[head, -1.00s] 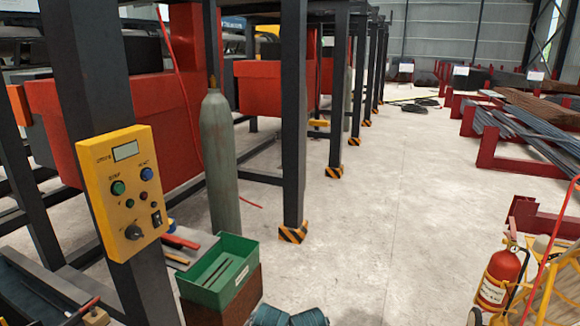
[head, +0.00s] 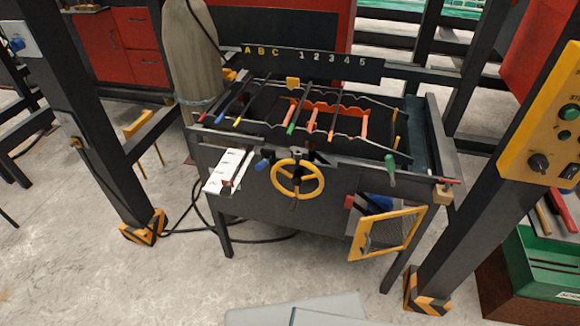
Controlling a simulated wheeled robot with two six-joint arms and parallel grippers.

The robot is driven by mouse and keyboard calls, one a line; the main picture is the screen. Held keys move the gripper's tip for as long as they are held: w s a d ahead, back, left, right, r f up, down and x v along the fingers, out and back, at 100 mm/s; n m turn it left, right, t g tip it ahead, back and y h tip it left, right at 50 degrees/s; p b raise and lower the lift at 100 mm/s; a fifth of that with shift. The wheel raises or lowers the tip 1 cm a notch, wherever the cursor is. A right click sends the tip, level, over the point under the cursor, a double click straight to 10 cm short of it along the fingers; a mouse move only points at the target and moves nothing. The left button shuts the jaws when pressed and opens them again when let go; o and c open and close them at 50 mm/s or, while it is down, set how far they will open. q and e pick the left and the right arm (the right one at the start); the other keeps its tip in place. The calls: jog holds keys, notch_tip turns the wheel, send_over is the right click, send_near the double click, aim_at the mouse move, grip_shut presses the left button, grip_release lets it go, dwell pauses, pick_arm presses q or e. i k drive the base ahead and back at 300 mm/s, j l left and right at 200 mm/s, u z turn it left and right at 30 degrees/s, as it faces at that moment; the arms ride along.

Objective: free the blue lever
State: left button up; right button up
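A small blue handle (head: 263,164) sticks out from the front of a dark workbench (head: 320,195), just left of a yellow handwheel (head: 298,179). Another blue part (head: 379,203) shows at the bench's lower right, partly hidden behind a yellow-framed mesh door (head: 390,232) that appears swung open. I cannot tell which of these blue parts is the lever, or what holds it. Dark rods with coloured ends lie across the black rack on the bench top; one green end (head: 290,129) and one blue end show. Neither of my grippers is in view.
Black posts with striped feet stand on both sides. A yellow control box (head: 545,120) and a green bin (head: 545,262) are at right. Black cable (head: 200,232) lies on the floor, which is open at left.

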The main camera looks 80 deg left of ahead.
aim_at(260, 166)
jog(key=i+l+u, duration=0.1)
jog(key=i+u, duration=0.2)
jog(key=u, duration=2.95)
